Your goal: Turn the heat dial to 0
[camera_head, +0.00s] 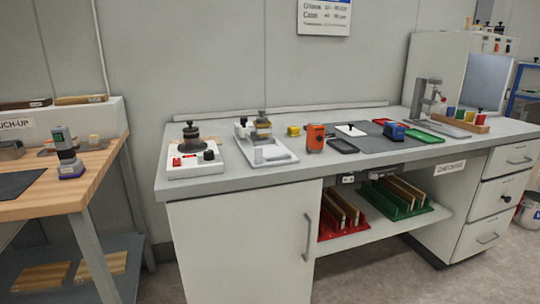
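A white hot-plate-like unit (194,171) stands at the left end of the grey bench. A black dial (209,155) sits on its right front part, but its pointer and any scale are too small to read. A red switch (177,161) is at its left front. A dark round piece with a knob on top (190,135) stands at the back of the unit. I cannot tell for certain that the black dial is the heat dial. Neither of my grippers is in view.
The grey bench (240,185) has a second white device (265,153) beside the unit, then an orange instrument (315,138), dark trays and a blue block (393,131). A wooden table (95,172) stands at left. Floor shows between the two.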

